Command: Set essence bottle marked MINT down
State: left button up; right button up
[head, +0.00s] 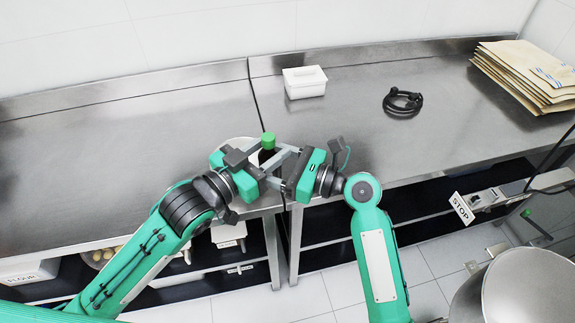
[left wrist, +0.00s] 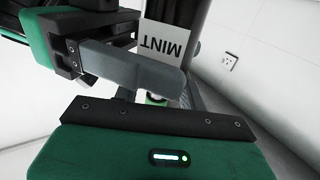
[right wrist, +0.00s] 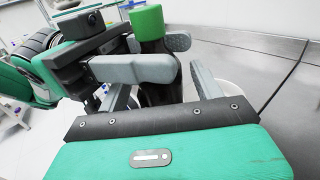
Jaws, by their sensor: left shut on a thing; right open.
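The essence bottle is dark with a green cap (head: 268,140); the cap also shows in the right wrist view (right wrist: 147,22). Its white MINT label (left wrist: 163,45) appears upside down in the left wrist view. My left gripper (head: 262,157) is shut on the bottle and holds it about upright near the front edge of the steel counter (head: 200,120). My right gripper (head: 285,160) is open, with its fingers close to the bottle from the right; whether they touch it I cannot tell. The bottle's lower part is hidden by the grippers.
A white round thing, partly hidden, lies behind my left gripper. A steel bowl (head: 515,290) stands at lower right. The counter's left side is clear.

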jog(key=shift+w+a, duration=0.1)
jog(key=shift+a, duration=0.15)
jog(key=c, duration=1)
pick_arm(q)
jog(key=o, duration=1.1)
pick_arm(e)
jog(key=shift+c, duration=0.8)
